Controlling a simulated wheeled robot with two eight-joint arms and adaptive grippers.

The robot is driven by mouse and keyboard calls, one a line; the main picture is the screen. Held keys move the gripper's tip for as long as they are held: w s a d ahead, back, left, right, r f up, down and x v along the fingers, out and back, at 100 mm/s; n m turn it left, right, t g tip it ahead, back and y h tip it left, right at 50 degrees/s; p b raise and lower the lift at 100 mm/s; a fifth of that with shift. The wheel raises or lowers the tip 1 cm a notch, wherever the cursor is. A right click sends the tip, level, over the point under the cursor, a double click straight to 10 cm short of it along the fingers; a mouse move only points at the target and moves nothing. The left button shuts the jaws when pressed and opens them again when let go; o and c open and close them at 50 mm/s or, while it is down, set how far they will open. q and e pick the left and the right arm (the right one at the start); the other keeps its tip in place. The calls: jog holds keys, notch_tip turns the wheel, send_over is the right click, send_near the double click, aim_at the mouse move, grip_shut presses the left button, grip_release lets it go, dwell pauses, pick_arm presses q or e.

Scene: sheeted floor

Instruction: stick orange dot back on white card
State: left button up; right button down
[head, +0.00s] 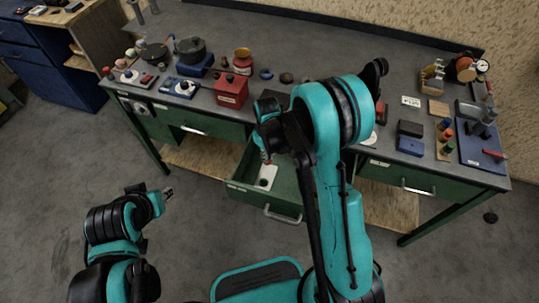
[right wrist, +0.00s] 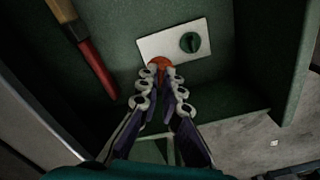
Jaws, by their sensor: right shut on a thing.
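The white card (right wrist: 163,43) lies on the floor of the open green drawer, with a round dark green piece (right wrist: 190,42) on its right part. The card also shows in the head view (head: 267,174). My right gripper (right wrist: 160,71) is shut on the orange dot (right wrist: 159,61). The dot is at the card's near left edge in the right wrist view; I cannot tell whether it touches the card. In the head view my right gripper (head: 266,158) reaches down into the drawer, mostly hidden by my arm. My left gripper (head: 166,193) is off to the left above the floor, away from the drawer.
A tool with a red handle (right wrist: 97,72) lies in the drawer left of the card. The drawer walls (right wrist: 275,55) surround the card. The workbench top (head: 330,55) carries a red box (head: 231,91), pots and several small items. Open floor lies in front.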

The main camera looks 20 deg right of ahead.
jog(key=shift+d, duration=0.2)
jog(key=shift+a+f+b, duration=0.1)
jog(key=shift+f+b, duration=0.05)
jog(key=shift+b, duration=0.2)
jog(key=b, duration=0.5)
send_over(268, 171)
notch_tip(268, 171, down, 6)
jog(key=shift+r, duration=0.25)
jog(key=shift+f+b, duration=0.3)
jog(key=shift+f, duration=0.1)
jog(key=shift+f+b, duration=0.45)
jog(key=shift+b, duration=0.15)
dwell(0.6)
jog(key=shift+r, duration=0.1)
